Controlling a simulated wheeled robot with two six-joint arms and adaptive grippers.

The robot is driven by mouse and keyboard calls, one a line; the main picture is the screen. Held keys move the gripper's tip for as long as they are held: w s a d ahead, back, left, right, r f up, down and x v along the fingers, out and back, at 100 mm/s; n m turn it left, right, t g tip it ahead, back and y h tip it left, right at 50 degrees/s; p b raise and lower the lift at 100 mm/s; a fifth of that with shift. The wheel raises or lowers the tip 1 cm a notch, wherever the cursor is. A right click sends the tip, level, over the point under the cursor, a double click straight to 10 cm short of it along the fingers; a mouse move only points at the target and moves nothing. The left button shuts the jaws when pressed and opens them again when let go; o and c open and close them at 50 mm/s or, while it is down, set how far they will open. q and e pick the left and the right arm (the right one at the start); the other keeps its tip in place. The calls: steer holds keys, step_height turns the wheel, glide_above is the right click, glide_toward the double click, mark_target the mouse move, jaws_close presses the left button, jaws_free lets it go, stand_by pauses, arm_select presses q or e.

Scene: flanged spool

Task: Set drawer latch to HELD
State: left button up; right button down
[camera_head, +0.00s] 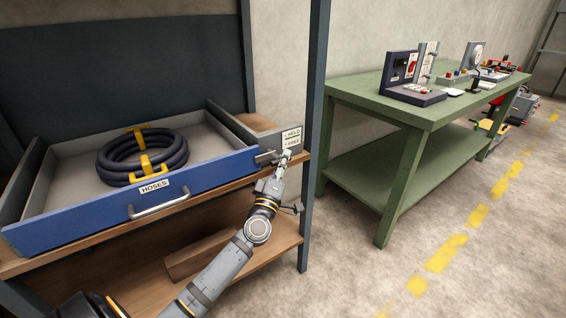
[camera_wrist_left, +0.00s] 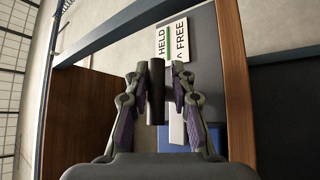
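The drawer latch (camera_head: 265,157) is at the right end of the blue drawer front (camera_head: 100,212). A white HELD/FREE label (camera_head: 291,137) is fixed beside it; it also shows in the left wrist view (camera_wrist_left: 160,42). My left gripper (camera_head: 283,158) is at the latch, just below the label. In the left wrist view a dark upright cylinder (camera_wrist_left: 156,92), which looks like the latch knob, stands between my fingers (camera_wrist_left: 160,85). It is close to the left finger, with a narrow gap to the right one. A pale bar (camera_wrist_left: 177,122) lies behind. I cannot read the latch setting clearly.
The drawer is pulled out and holds a dark coiled hose (camera_head: 120,160) with yellow ties. Its front has a HOSES label (camera_head: 154,187) and a metal handle (camera_head: 160,205). A blue post (camera_head: 316,130) stands right of my gripper. A green workbench (camera_head: 375,115) stands farther right.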

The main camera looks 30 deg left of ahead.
arm_select(q)
steer(key=o, duration=0.4)
steer(key=v, duration=1.2)
